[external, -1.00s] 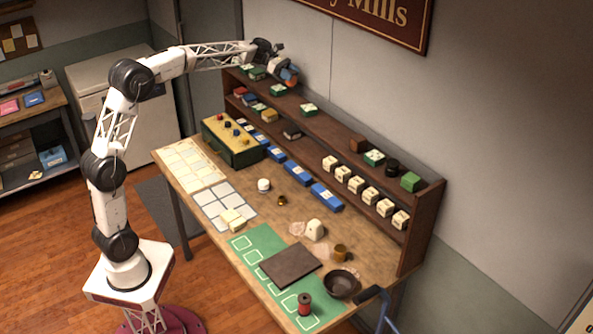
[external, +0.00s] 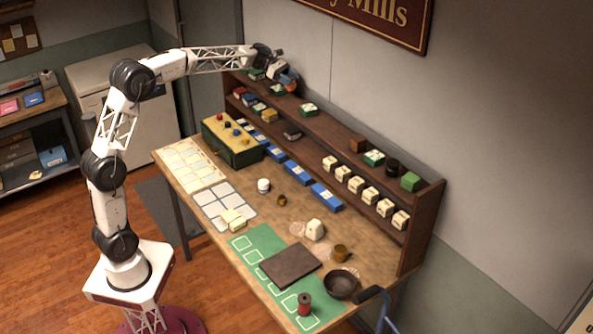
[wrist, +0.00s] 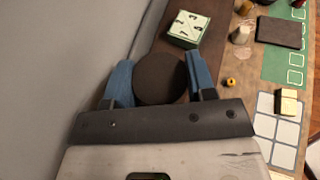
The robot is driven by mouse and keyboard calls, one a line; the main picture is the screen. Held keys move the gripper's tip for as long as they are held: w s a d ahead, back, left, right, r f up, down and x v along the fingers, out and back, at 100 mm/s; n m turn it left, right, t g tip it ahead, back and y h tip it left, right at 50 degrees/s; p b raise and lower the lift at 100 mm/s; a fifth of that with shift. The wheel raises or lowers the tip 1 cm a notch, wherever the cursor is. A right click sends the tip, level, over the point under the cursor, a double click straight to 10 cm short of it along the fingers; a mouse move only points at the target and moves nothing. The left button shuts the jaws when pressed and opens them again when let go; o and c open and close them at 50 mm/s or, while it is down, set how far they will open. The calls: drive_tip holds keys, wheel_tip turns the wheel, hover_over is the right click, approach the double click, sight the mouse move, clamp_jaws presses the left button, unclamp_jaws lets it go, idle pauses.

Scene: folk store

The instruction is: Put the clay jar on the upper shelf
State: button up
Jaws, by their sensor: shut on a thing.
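My gripper (external: 287,78) is over the left part of the upper shelf (external: 335,128) of the wooden rack. In the wrist view, my gripper (wrist: 160,82) has its blue fingers shut on the sides of a dark, round-topped thing, the clay jar (wrist: 160,78). Only its top shows there; its lower body is hidden. In the external view the jar is mostly hidden by the fingers. I cannot tell whether its bottom touches the shelf board.
More boxes and a dark round jar (external: 392,166) stand farther right. The wall is close behind the rack.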

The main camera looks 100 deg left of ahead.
sight(290, 89)
drive_tip(key=shift+f, duration=0.1)
drive_tip(key=shift+f, duration=2.55)
drive_tip(key=shift+f, duration=0.2)
drive_tip(key=o, duration=0.9)
drive_tip(key=shift+o, duration=0.2)
drive_tip(key=shift+r, duration=0.2)
drive_tip(key=shift+v, duration=3.75)
